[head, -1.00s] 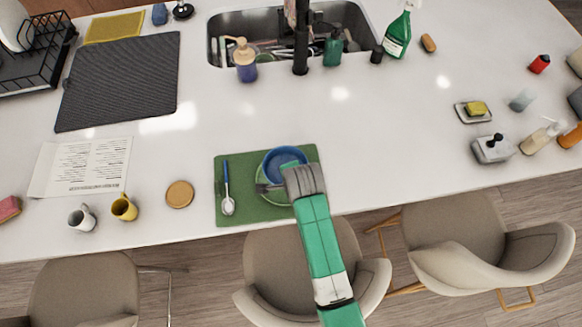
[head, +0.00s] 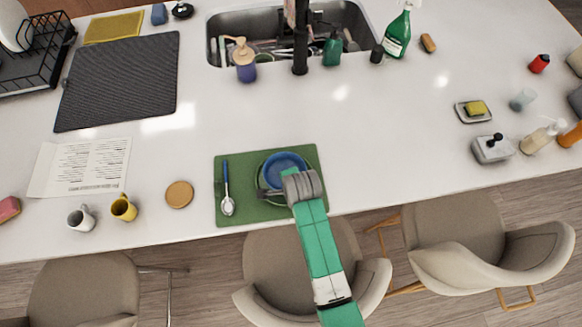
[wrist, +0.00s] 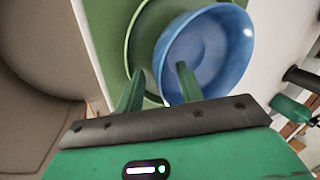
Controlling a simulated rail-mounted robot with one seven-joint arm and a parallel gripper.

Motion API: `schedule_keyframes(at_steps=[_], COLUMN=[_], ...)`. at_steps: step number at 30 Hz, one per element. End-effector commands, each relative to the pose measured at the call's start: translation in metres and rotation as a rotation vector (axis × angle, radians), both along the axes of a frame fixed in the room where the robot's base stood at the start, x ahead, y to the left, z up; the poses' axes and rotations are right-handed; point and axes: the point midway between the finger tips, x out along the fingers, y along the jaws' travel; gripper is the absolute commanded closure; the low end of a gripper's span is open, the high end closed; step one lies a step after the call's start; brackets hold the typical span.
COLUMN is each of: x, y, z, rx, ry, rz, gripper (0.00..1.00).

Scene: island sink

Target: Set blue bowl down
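The blue bowl (head: 285,163) is upright over the green plate (head: 262,172) on the green placemat (head: 235,165), and it appears to rest in the plate. In the wrist view, the bowl (wrist: 205,55) overlaps the right part of the plate (wrist: 143,45). My gripper (wrist: 158,75) is open, its fingers apart with the bowl's near rim between them: one finger over the bowl's inside, one outside over the plate. In the head view, my gripper (head: 284,184) covers the bowl's front edge. The contact under the bowl is hidden.
A blue-handled spoon (head: 227,190) lies left of the plate. A wooden coaster (head: 179,194), a yellow mug (head: 124,207) and a white mug (head: 81,218) stand further left. The sink (head: 225,30) is behind. The counter right of the placemat is clear.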

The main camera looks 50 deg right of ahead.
Motion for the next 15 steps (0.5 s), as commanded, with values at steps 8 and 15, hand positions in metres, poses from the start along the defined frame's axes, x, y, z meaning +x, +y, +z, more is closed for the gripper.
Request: schedule_keyframes(at_steps=[8, 15], x=[-0.009, -0.027], y=[0.005, 0.016], z=[0.032, 0.087], rx=[-0.003, -0.003], ry=[-0.002, -0.002], rz=[0.001, 0.001], gripper=[0.63, 0.63])
